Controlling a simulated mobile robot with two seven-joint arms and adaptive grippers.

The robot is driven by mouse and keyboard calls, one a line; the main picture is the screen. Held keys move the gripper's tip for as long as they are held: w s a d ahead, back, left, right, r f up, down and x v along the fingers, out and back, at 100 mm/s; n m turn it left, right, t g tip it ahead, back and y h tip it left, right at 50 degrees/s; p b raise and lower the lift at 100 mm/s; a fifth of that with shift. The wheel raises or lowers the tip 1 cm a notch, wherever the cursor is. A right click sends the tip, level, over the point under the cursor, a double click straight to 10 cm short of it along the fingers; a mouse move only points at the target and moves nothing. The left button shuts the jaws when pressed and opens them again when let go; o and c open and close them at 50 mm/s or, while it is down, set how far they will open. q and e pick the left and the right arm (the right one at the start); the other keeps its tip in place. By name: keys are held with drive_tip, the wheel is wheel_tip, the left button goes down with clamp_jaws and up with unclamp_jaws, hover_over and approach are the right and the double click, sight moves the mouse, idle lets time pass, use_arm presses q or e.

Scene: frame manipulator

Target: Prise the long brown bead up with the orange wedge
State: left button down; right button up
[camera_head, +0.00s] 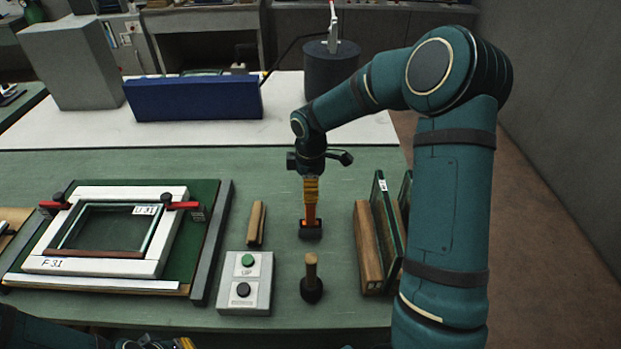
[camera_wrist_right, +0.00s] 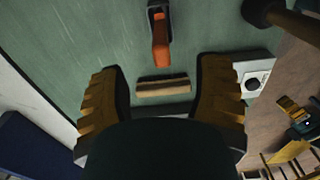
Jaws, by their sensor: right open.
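The long brown bead (camera_head: 95,253) lies along the near inner edge of the white frame (camera_head: 180,225). The orange wedge (camera_head: 308,224) is in a small dark holder on the green bench, right of the frame; it also shows in the right wrist view (camera_wrist_right: 161,52). My right gripper (camera_head: 311,203) points down just behind and above the wedge. Its yellow fingers are wide apart with nothing between them in the right wrist view. My left gripper (camera_head: 184,343) shows only partly at the bottom edge, and its jaws cannot be made out.
Wooden strips (camera_head: 256,223) lie between the frame and the wedge. A button box (camera_head: 246,283) and a mallet (camera_head: 311,282) stand nearer. A rack with panels and a wooden block (camera_head: 368,250) is at the right. Red-handled clamps (camera_head: 182,205) sit on the frame.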

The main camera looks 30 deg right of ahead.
sight(311, 209)
drive_tip(key=shift+s+a+f+b, duration=0.1)
drive_tip(key=shift+s+f+b, duration=0.05)
drive_tip(key=shift+f+b, duration=0.55)
wheel_tip(311, 209, down, 6)
drive_tip(key=b, duration=0.4)
drive_tip(key=shift+f, duration=0.2)
drive_tip(key=shift+f+b, duration=0.45)
drive_tip(key=shift+f, duration=0.15)
clamp_jaws()
drive_tip(key=shift+r, duration=0.1)
